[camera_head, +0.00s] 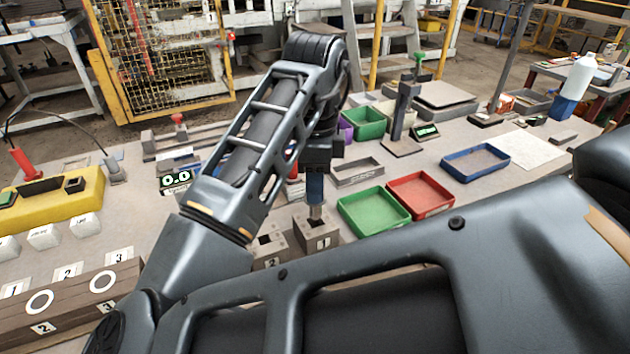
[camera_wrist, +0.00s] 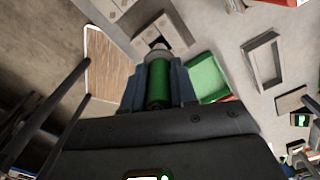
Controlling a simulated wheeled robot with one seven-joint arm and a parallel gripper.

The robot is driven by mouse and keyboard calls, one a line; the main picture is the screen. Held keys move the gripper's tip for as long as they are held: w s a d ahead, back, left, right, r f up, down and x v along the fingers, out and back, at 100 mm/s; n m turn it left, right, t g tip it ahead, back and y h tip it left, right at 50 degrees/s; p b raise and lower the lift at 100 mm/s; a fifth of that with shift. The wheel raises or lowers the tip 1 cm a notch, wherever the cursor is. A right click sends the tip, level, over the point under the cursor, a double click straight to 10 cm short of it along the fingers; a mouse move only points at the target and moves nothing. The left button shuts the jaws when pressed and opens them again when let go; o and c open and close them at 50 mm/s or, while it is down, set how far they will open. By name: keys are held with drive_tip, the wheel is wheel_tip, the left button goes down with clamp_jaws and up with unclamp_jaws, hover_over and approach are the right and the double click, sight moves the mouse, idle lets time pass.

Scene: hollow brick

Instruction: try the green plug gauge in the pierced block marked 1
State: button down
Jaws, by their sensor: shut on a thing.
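My gripper (camera_head: 315,196) points down over the pierced block marked 1 (camera_head: 322,243). It is shut on the green plug gauge, whose green grip (camera_wrist: 158,82) shows between the fingers in the wrist view. The gauge's bare metal end (camera_head: 315,212) sticks out below the fingers and meets the top of block 1 in the head view. I cannot tell whether its tip is inside the hole or just above it. The pierced block marked 2 (camera_head: 270,262) stands beside block 1 on the left, partly hidden by my arm.
A green tray (camera_head: 374,229) and a red tray (camera_head: 438,206) stand right of block 1. A grey open tray (camera_head: 357,181) is behind it, a blue tray (camera_head: 449,170) farther right. A long wooden block with white rings (camera_head: 62,309) lies at the left front.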

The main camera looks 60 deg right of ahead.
drive_tip(key=shift+f+b, duration=2.15)
drive_tip(key=shift+f, duration=0.5)
idle(0.4)
drive_tip(key=shift+r, duration=0.15)
idle(1.1)
drive_tip(key=shift+r+p, duration=3.8)
drive_tip(key=shift+r, duration=0.55)
